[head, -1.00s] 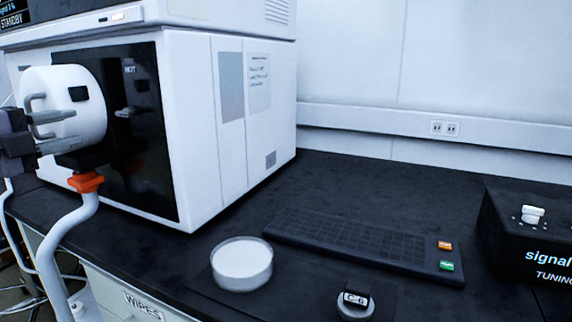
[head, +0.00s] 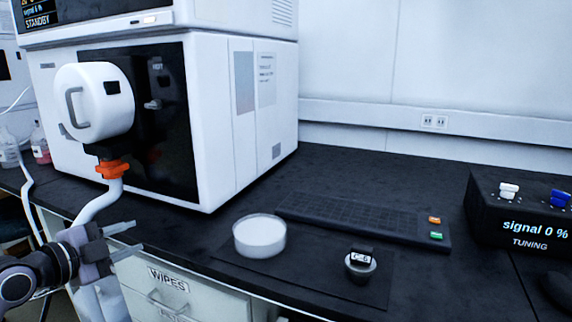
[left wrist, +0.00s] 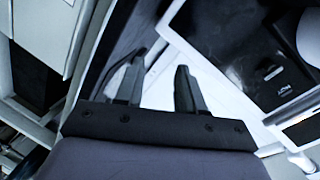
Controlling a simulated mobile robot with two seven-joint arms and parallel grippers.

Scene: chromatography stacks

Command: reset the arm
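My left gripper (head: 138,234) is in front of the bench at the lower left of the head view. Its two grey fingers are apart, point right, and have nothing between them. The left wrist view also shows the open fingers (left wrist: 160,65) with an empty gap. The gripper is below and apart from the white cylinder with a grey handle (head: 95,103) on the instrument's front. My right gripper does not show.
The white instrument (head: 215,120) stands on the black bench. A white round dish (head: 259,238), a small container labelled C-6 (head: 361,264), a flat black panel (head: 350,226) and a signal box (head: 520,215) lie right. The WIPES drawer (head: 180,295) is close by.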

